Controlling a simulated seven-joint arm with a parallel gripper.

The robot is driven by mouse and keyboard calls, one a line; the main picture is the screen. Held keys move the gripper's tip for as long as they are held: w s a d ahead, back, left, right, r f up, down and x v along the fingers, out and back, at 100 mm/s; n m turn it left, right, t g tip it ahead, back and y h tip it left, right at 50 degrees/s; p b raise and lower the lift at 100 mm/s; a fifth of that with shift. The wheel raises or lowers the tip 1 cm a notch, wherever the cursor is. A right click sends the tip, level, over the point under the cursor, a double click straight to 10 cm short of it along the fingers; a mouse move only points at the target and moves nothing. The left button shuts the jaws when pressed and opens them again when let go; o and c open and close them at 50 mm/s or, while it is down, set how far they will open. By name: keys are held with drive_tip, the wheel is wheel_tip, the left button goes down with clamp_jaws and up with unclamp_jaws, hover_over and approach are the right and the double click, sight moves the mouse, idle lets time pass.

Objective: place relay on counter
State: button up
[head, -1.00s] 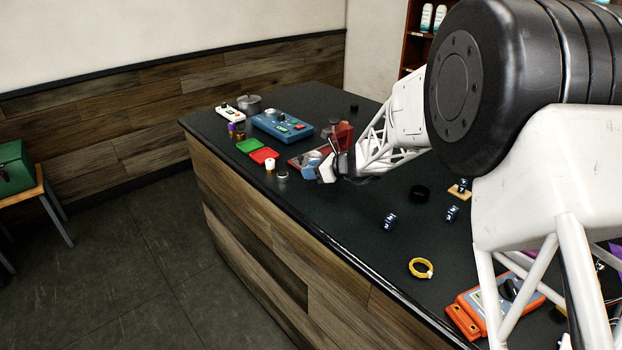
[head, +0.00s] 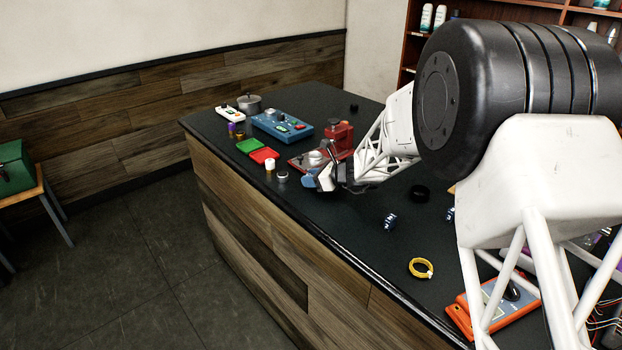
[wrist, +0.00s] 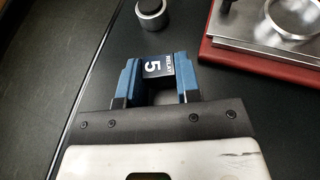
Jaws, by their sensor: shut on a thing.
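The relay (wrist: 158,66) is a small dark block with a white "5" and "RELAY" lettering on its face, seen in the wrist view. My gripper (wrist: 156,80) is shut on it, with a blue finger on each side. In the head view my gripper (head: 312,180) is low over the near edge of the dark counter (head: 335,215), in front of the red brewer (head: 338,138). The relay is too small to make out there. I cannot tell whether the relay touches the counter.
A grey knob (wrist: 152,12) lies just beyond the relay, and the brewer's metal base (wrist: 270,30) stands to the right. Red (head: 264,155) and green (head: 249,146) trays and a blue panel (head: 283,126) are at the left.

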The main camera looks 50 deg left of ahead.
drive_tip(key=o, duration=0.9)
drive_tip(key=shift+f, duration=0.1)
drive_tip(key=v, duration=1.2)
idle(0.8)
